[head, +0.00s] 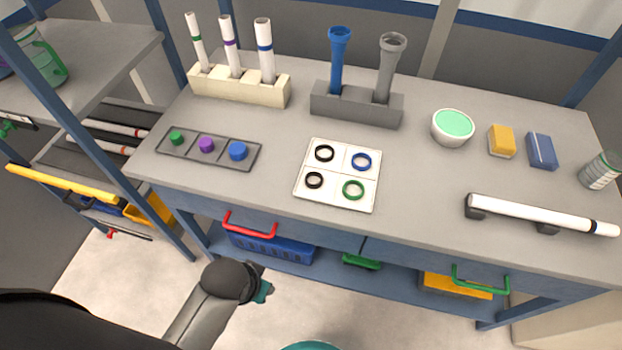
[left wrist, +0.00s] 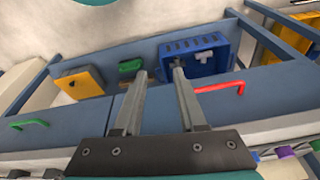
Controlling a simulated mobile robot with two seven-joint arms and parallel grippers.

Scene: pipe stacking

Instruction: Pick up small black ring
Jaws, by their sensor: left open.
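Two black rings lie on a white square tray (head: 336,199) on the table in the head view. The front-left black ring (head: 314,189) looks slightly smaller than the back-left black ring (head: 324,162). A blue ring (head: 361,170) and a green ring (head: 353,198) share the tray, each in its own quarter. My left gripper (left wrist: 159,75) is open and empty in the left wrist view. It is in front of the table, below and apart from the tray, facing the drawers and lower shelf. The rings are not in the left wrist view. My right gripper is not in view.
A grey tray with colored caps (head: 206,145) lies left of the rings. Tube holders (head: 357,106) stand behind. A bowl (head: 453,135) and a white pipe (head: 540,216) are to the right. A red drawer handle (head: 250,228) sticks out from the table front.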

